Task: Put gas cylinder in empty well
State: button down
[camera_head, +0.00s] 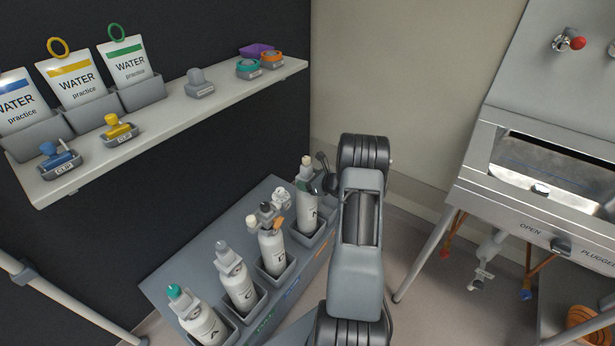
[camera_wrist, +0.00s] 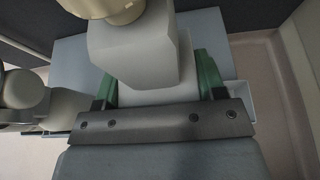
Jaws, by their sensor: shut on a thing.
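The gas cylinder (camera_head: 307,212) is white with a grey valve and a pale cap. It is upright at the far-end well (camera_head: 318,238) of the grey rack, its lower end behind the well's rim. I cannot tell whether it rests on the bottom. My gripper (camera_head: 318,180) is at its valve, partly hidden by my arm. In the wrist view, the green-edged fingers of my gripper (camera_wrist: 158,82) are shut on the sides of the cylinder's pale valve block (camera_wrist: 135,50).
Several similar cylinders stand in the other wells, including one with a green cap (camera_head: 200,318) and one with a black knob and orange lever (camera_head: 272,248). A shelf (camera_head: 215,105) with water pouches hangs above at left. A metal sink unit (camera_head: 470,180) stands at right.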

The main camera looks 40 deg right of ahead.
jog(key=shift+w+f+b, duration=0.1)
jog(key=shift+f+b, duration=0.3)
jog(key=shift+b, duration=0.3)
jog(key=shift+c, duration=1)
grip_release()
jog(key=shift+f, duration=0.15)
